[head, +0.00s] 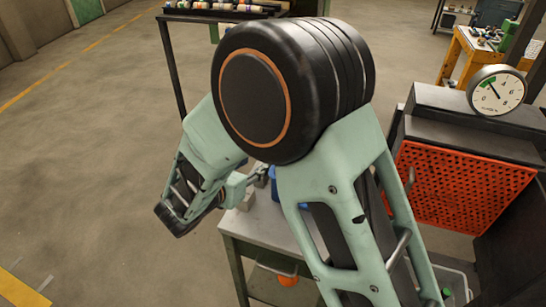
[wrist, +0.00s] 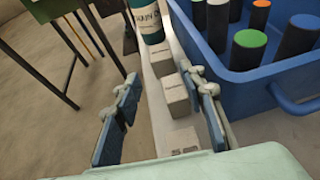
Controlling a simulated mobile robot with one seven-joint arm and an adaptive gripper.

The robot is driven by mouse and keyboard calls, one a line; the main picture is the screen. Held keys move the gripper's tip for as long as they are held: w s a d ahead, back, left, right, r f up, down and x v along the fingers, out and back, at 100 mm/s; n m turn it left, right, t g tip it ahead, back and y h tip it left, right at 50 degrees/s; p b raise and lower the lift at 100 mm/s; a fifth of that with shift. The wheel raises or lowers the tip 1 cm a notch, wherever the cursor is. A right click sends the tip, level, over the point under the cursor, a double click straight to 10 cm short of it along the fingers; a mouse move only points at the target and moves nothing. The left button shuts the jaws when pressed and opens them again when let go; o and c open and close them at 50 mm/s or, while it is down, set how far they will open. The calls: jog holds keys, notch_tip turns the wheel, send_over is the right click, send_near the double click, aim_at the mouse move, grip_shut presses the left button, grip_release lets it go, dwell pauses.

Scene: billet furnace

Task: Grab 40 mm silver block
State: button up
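Three silver-grey blocks stand in a row on a pale bench top in the wrist view: a far block (wrist: 162,62), a middle block (wrist: 176,97) and a near block (wrist: 178,141). They carry small dark markings too small to read, so I cannot tell which is 40 mm. My gripper (wrist: 160,80) is open, its two blue-padded fingers on either side of the row, with nothing held. The right finger is close to the middle block; contact is unclear.
A blue bin (wrist: 285,90) with several colour-capped dark cylinders stands right of the blocks. A dark green labelled bottle (wrist: 147,22) stands behind them. The bench (head: 262,232) ends left of the blocks, with open floor beyond. An orange perforated panel (head: 455,185) stands right.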

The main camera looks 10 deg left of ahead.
jog(key=x, duration=1)
jog(key=shift+w+d+b, duration=0.15)
jog(key=shift+w+b, duration=0.25)
grip_shut()
